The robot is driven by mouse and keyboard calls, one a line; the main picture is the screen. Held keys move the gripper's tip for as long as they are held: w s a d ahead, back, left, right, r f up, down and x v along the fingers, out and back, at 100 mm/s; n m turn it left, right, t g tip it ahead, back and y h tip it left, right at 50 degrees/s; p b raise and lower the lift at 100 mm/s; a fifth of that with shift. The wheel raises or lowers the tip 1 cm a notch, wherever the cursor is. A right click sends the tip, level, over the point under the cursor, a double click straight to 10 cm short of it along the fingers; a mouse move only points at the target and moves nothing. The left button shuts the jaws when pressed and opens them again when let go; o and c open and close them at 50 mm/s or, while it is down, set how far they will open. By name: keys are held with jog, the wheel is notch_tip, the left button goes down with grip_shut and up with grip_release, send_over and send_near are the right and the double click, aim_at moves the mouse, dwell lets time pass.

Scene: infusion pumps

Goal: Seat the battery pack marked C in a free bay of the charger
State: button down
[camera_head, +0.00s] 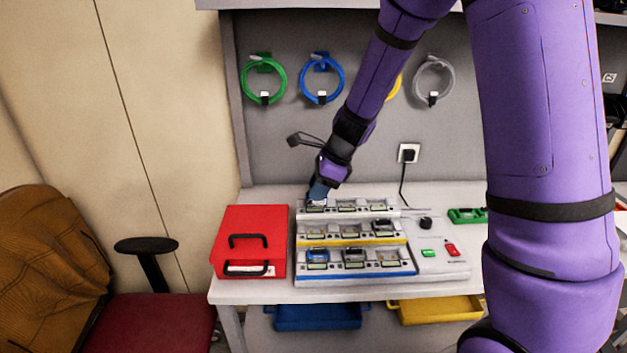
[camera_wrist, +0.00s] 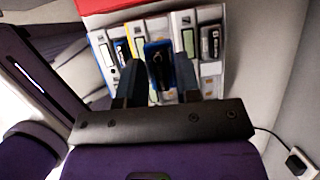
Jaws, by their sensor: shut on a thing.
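My gripper (camera_head: 318,190) is low over the back left of the tiered charger (camera_head: 355,276). In the wrist view its two fingers (camera_wrist: 160,80) are shut on a blue-cased battery pack (camera_wrist: 158,52) with a dark middle. Its marking cannot be read. The pack is at the left bay of the back row; I cannot tell whether it touches the bay or is held above it. The charger has three stepped rows, edged white, yellow and blue from back to front.
A red case (camera_head: 250,243) stands left of the charger. A white panel (camera_head: 440,258) with a black knob, a green and a red piece is at its right. Coloured cable loops (camera_head: 322,78) hang on the back wall. A blue bin (camera_head: 318,317) and yellow bin (camera_head: 438,310) sit below.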

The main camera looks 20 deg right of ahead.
jog(key=shift+s+f, duration=0.1)
jog(key=shift+f, duration=3.9)
jog(key=shift+s+f, duration=0.4)
jog(key=shift+f, duration=0.2)
jog(key=c, duration=0.8)
grip_release()
jog(key=shift+o, duration=0.2)
jog(key=shift+d, duration=0.1)
jog(key=shift+d+r, duration=0.2)
jog(key=shift+r, duration=0.35)
jog(key=v, duration=1)
jog(key=shift+w+a+r, duration=0.1)
jog(key=shift+a+r, duration=0.05)
jog(key=shift+r, duration=0.25)
jog(key=shift+r, duration=0.1)
